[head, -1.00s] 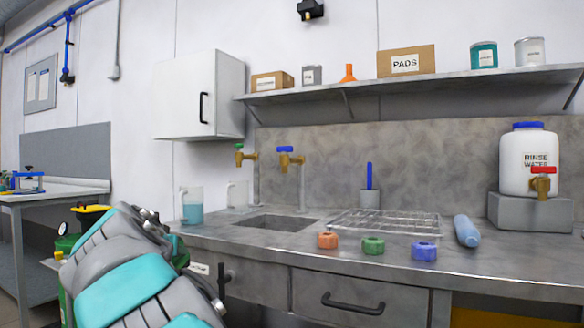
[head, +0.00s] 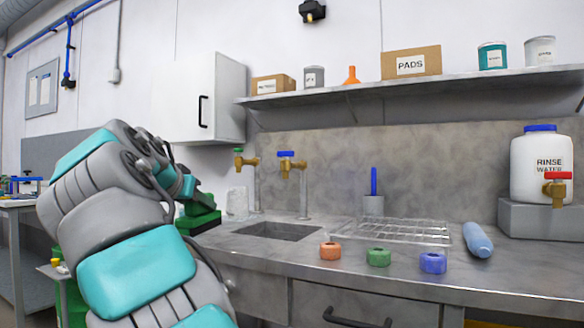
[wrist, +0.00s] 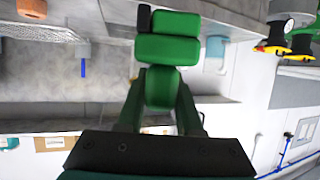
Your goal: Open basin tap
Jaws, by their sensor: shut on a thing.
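Two brass taps stand behind the sink basin (head: 278,231): one with a green handle (head: 239,151) and one with a blue handle (head: 286,154). Both are upright on pipes, apart from my gripper. My green gripper (head: 200,213) is low at the counter's left end, left of the basin and below the taps. The taps do not show clearly in the wrist view.
A clear jug (head: 238,203) stands close to the right of my gripper. A wire rack (head: 400,232), orange (head: 330,251), green (head: 378,257) and blue (head: 433,262) rings and a blue bottle (head: 478,240) lie right of the basin. A white cabinet (head: 200,95) hangs above my arm.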

